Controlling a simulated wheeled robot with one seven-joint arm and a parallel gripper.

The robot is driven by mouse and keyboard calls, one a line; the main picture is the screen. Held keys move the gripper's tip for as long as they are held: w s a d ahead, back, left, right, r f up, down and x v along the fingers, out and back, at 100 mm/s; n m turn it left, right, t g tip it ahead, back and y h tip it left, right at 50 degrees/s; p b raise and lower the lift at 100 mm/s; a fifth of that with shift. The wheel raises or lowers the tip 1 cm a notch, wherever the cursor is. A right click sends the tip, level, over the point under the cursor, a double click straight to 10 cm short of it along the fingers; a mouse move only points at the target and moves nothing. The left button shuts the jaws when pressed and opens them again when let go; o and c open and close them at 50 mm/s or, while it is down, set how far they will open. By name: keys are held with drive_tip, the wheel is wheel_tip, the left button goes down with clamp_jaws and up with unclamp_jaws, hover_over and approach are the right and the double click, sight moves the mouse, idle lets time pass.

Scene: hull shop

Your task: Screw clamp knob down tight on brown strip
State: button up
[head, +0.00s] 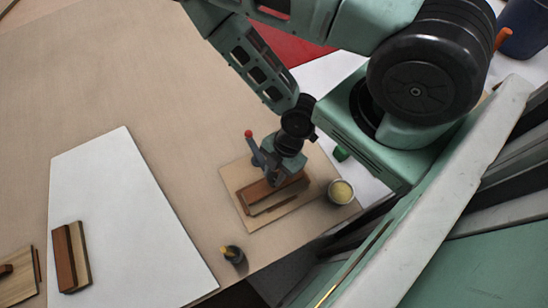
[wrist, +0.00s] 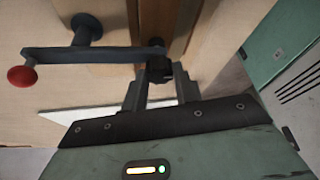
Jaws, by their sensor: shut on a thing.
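The clamp shows in the wrist view as a dark grey bar (wrist: 100,54) with a red ball (wrist: 22,76) at its left end and a round dark post (wrist: 87,28) behind it. The black clamp knob (wrist: 159,70) is at the bar's right end. My gripper (wrist: 160,85) is shut on the knob, one finger on each side. The brown strip (wrist: 183,22) runs behind the knob; where the knob's lower end meets it is hidden. In the head view my gripper (head: 272,179) is over the brown strip (head: 255,193) on a plywood board (head: 240,182), and the red ball (head: 248,133) stands up beside it.
A jar with pale yellow contents (head: 341,191) stands close at the board's right. A small dark bottle with a yellow tip (head: 232,254) is near the table edge. A white panel (head: 120,210) lies left, with a brown-and-pale wood block (head: 70,257) on it. The table's upper left is clear.

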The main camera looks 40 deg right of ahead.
drive_tip(key=m+t+p, duration=0.1)
drive_tip(key=m, duration=0.2)
drive_tip(key=shift+s+m, duration=0.15)
drive_tip(key=shift+m, duration=0.25)
drive_tip(key=m+t+h+p, duration=0.1)
drive_tip(key=m, duration=0.2)
drive_tip(key=shift+m+t, duration=0.3)
drive_tip(key=m+h+p, duration=0.1)
drive_tip(key=m, duration=0.2)
drive_tip(key=m+t+p, duration=0.1)
drive_tip(key=m+p, duration=0.1)
drive_tip(key=m, duration=0.1)
drive_tip(key=shift+s+a+r+t+h, duration=0.1)
drive_tip(key=shift+s+a+t+h, duration=0.1)
drive_tip(key=shift+t+h, duration=0.15)
drive_tip(key=m+h+p, duration=0.1)
drive_tip(key=m+p, duration=0.1)
drive_tip(key=m, duration=0.1)
drive_tip(key=m+h+p, duration=0.1)
drive_tip(key=m, duration=0.1)
drive_tip(key=shift+a+m+t+p, duration=0.1)
drive_tip(key=shift+m+t+p, duration=0.15)
drive_tip(key=shift+m+p, duration=0.15)
drive_tip(key=shift+w+a+m+h+p, duration=0.1)
drive_tip(key=shift+m+h+p, duration=0.75)
drive_tip(key=shift+m, duration=1.05)
drive_tip(key=o, duration=1)
drive_tip(key=shift+c, duration=0.2)
